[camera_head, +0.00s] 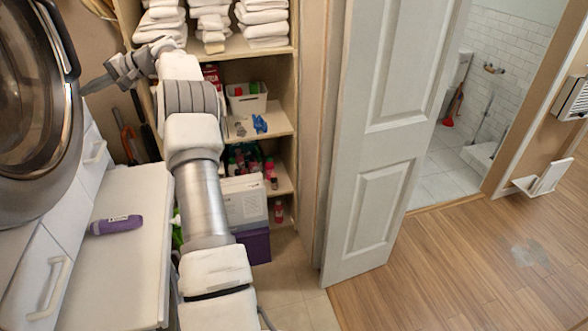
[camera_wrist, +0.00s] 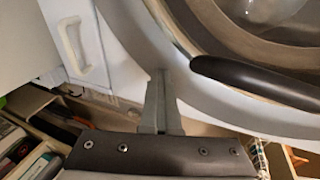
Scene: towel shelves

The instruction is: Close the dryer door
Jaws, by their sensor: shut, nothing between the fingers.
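The dryer door (camera_head: 66,150) is a round, dark silver ring with a glass middle at the left edge of the head view, partly cut off. Its dark curved handle (camera_head: 62,40) runs along the upper right rim. My gripper (camera_head: 88,88) is at the door's right rim, its fingers shut with nothing between them. In the wrist view the shut fingers (camera_wrist: 158,85) point up beside the grey door rim (camera_wrist: 178,38), with the dark handle (camera_wrist: 255,82) to their right. I cannot tell whether they touch the rim, or how far the door stands from the machine's front.
White drawers with handles (camera_head: 55,285) are below the dryer. One is pulled out, and a purple bottle (camera_head: 115,224) lies on the white surface. Shelves with towels (camera_head: 265,28) and boxes stand behind my arm.

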